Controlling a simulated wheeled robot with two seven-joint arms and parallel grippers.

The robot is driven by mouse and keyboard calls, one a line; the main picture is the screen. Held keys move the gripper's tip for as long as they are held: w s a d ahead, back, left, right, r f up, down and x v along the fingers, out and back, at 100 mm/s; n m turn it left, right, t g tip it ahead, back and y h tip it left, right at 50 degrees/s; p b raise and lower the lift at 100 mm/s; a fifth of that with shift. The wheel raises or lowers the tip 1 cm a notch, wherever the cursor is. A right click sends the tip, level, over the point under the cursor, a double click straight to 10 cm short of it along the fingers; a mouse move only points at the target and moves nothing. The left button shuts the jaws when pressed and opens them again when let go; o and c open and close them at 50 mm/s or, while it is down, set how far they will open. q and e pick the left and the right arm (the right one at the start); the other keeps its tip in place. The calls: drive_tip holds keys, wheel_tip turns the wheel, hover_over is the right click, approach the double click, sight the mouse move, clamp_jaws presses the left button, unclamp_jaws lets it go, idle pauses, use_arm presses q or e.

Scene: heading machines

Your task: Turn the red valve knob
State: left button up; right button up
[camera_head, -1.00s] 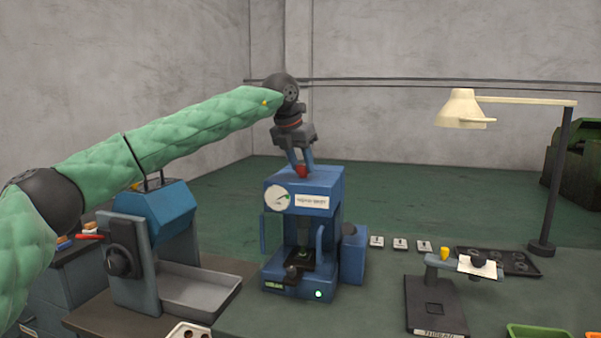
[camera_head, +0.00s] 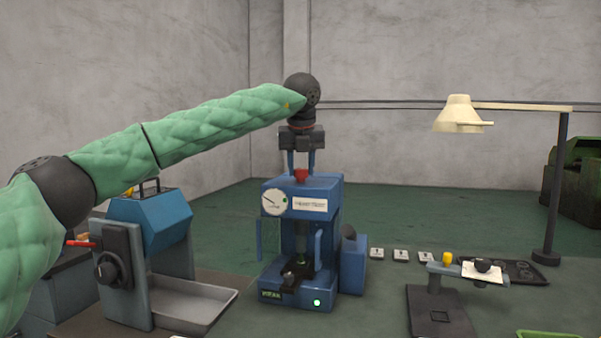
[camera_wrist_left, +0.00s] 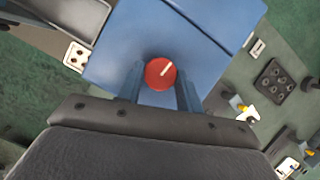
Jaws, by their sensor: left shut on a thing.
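The red valve knob (camera_head: 301,175) sits on top of the blue machine (camera_head: 322,193). In the left wrist view the round knob (camera_wrist_left: 161,73) shows from above, with a white line pointing to the upper right. My left gripper (camera_head: 301,171) points straight down over the machine, with one finger on each side of the knob. It is shut on the knob; the wrist view also shows the left gripper (camera_wrist_left: 160,84) around it. A round white gauge (camera_head: 275,202) is on the machine's front. My right gripper is out of view.
A blue and grey machine (camera_head: 150,222) with a metal tray (camera_head: 190,308) stands on the left. A cream lamp (camera_head: 458,115), a small stand (camera_head: 440,312) and a dark tray (camera_head: 525,272) are on the right. Several small white plates (camera_head: 400,255) lie between them.

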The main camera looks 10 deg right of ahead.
use_arm(q)
drive_tip(key=shift+n, duration=0.6)
drive_tip(key=shift+r+y+b, duration=0.1)
drive_tip(key=shift+y+b, duration=0.2)
drive_tip(key=o, duration=1)
drive_tip(key=shift+v, duration=3.8)
